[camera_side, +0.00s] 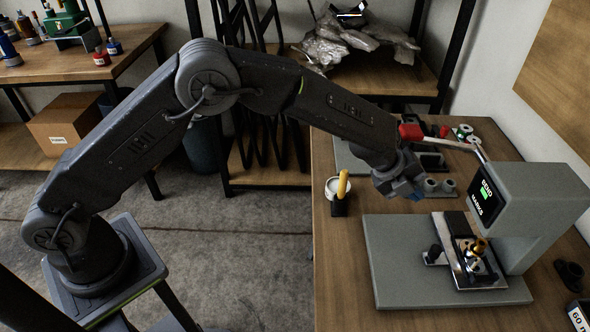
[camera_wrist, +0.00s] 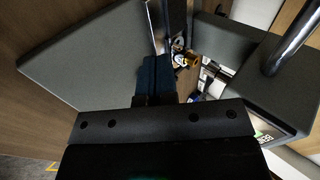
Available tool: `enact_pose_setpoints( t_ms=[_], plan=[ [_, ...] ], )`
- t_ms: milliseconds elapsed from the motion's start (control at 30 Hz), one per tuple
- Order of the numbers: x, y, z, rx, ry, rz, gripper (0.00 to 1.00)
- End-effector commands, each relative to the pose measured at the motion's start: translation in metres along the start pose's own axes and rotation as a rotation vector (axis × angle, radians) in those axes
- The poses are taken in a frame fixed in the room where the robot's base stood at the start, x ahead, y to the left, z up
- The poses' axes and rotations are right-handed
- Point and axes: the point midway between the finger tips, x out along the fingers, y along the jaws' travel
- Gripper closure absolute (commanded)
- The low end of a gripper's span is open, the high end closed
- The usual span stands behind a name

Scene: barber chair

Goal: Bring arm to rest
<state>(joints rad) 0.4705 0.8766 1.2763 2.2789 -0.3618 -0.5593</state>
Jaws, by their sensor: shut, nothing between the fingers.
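My gripper (camera_side: 408,188) is at the end of my outstretched arm, above the wooden table and behind the grey base plate of the press in the side view. Its blue fingers (camera_wrist: 154,78) are shut and hold nothing in the wrist view. The grey press (camera_side: 540,205) has a display with a green patch and a lever with a red handle (camera_side: 411,132). A brass-coloured part (camera_side: 479,247) sits in the metal fixture (camera_side: 466,262) on the base plate. The brass part also shows in the wrist view (camera_wrist: 190,59), beyond the fingers.
A yellow-handled tool (camera_side: 343,184) stands in a dark holder beside a white cup at the table's left edge. Grey cups (camera_side: 440,186) and spools (camera_side: 464,132) stand behind my gripper. A black part (camera_side: 569,272) lies at the right. A shelf and workbench stand behind.

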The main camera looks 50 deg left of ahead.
Motion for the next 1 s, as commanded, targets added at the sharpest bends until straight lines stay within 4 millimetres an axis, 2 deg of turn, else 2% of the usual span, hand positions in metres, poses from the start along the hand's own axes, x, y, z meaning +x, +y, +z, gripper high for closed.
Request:
enact_pose_setpoints(
  t_ms=[167, 300, 433, 567, 667, 767, 800, 867, 900, 967, 1000],
  plan=[
    [-0.032, 0.019, -0.02, -0.148, 0.126, 0.112, 1.0],
    [-0.072, 0.027, -0.035, -0.311, 0.207, 0.168, 1.0],
    [-0.106, 0.01, -0.033, -0.432, 0.197, 0.072, 1.0],
    [-0.143, -0.017, -0.018, -0.545, 0.116, -0.108, 1.0],
    [-0.181, -0.034, -0.001, -0.647, 0.018, -0.259, 1.0],
    [-0.229, -0.041, 0.018, -0.782, -0.112, -0.411, 1.0],
    [-0.251, -0.04, 0.026, -0.846, -0.172, -0.468, 1.0],
    [-0.283, -0.033, 0.036, -0.948, -0.268, -0.54, 1.0],
    [-0.304, -0.025, 0.04, -1.021, -0.332, -0.579, 1.0],
    [-0.334, -0.008, 0.044, -1.135, -0.424, -0.62, 1.0],
    [-0.352, 0.005, 0.044, -1.213, -0.482, -0.635, 1.0]
  ],
)
